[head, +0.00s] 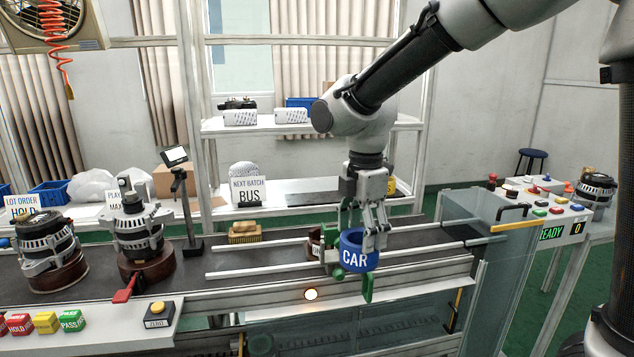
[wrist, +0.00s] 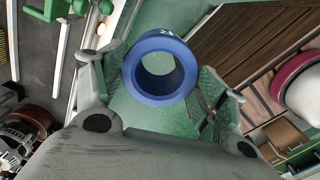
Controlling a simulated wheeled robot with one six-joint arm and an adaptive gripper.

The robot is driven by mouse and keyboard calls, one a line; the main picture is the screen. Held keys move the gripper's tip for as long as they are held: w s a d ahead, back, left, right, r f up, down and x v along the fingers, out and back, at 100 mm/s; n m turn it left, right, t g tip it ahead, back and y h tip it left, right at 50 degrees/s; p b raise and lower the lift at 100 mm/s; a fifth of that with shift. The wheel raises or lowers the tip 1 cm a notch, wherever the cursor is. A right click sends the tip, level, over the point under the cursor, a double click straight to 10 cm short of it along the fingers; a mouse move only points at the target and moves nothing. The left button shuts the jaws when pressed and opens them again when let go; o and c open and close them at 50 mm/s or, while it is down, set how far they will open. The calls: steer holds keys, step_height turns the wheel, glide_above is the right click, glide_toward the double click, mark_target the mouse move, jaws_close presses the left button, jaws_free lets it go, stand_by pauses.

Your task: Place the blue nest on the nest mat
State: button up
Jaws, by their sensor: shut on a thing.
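The blue nest (head: 354,262) is a thick blue ring marked CAR. I cannot pick out the nest mat for certain in either view.
Green stop parts (head: 367,288) stand close to the held nest. Two alternators (head: 138,228) (head: 45,243) sit on brown nests on the dark conveyor at left. A glass guard (head: 497,265) stands to the right. A NEXT BATCH BUS sign (head: 248,190) stands behind.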

steer(key=w+d+f+m, duration=0.5)
steer(key=d+f+m, duration=0.5)
steer(key=f+m, duration=0.1)
steer(key=w+d+f+m, duration=0.6)
steer(key=d+f+m, duration=0.4)
steer(key=m, duration=0.2)
steer(key=shift+d+f, duration=0.15)
steer(key=shift+f, duration=0.2)
